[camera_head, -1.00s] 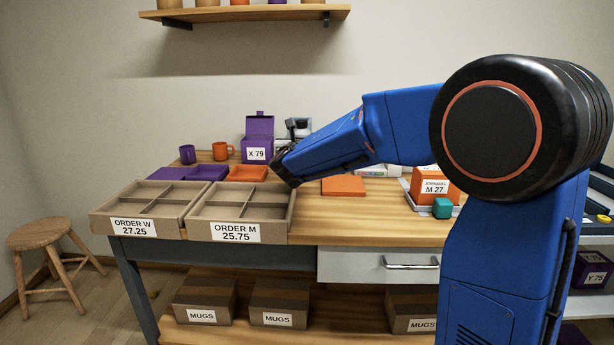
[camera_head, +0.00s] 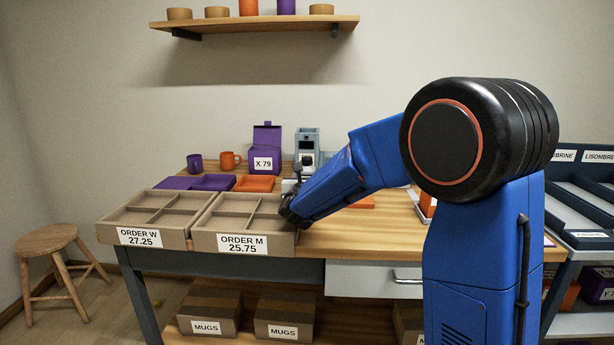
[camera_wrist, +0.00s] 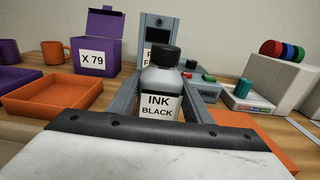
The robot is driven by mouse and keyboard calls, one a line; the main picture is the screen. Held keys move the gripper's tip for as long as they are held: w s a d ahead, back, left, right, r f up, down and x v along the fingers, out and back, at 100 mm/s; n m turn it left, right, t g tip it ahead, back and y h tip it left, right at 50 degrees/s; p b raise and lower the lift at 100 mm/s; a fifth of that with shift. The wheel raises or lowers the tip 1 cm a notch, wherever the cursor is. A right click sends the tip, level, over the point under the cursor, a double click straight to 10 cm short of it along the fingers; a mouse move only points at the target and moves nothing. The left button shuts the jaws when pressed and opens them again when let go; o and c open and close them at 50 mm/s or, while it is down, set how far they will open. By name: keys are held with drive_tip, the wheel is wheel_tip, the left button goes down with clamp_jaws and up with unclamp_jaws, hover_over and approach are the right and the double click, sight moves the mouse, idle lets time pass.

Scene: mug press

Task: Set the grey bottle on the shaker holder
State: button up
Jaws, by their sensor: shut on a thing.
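The grey bottle (camera_wrist: 160,80) has a black cap and a label reading INK BLACK. In the wrist view it stands upright between the fingers of my gripper (camera_wrist: 160,103), which is shut on it. In the head view my gripper (camera_head: 290,208) is near the right edge of the ORDER M tray; the bottle is hard to make out there. I cannot pick out the shaker holder for certain. A small grey unit with red and green buttons (camera_wrist: 208,87) stands behind and right of the bottle.
A grey press-like machine (camera_wrist: 157,38) stands behind the bottle. The purple X 79 box (camera_head: 266,150), two mugs and an orange tray (camera_wrist: 55,93) are left of it. A white device with coloured discs (camera_wrist: 275,75) is at right. The ORDER M tray (camera_head: 207,222) is close by.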

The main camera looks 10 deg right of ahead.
drive_tip(key=shift+f, duration=0.1)
drive_tip(key=o, duration=1.6)
drive_tip(key=shift+f, duration=0.1)
drive_tip(key=shift+c, duration=0.2)
drive_tip(key=shift+s+a, duration=0.1)
drive_tip(key=shift+s, duration=0.15)
drive_tip(key=shift+o, duration=0.4)
drive_tip(key=v, duration=1.1)
drive_tip(key=w+d+r, duration=0.1)
drive_tip(key=w+r, duration=0.3)
drive_tip(key=r, duration=0.4)
drive_tip(key=f, duration=0.8)
drive_tip(key=shift+w+d, duration=0.3)
drive_tip(key=shift+w, duration=0.1)
drive_tip(key=shift+x, duration=3.35)
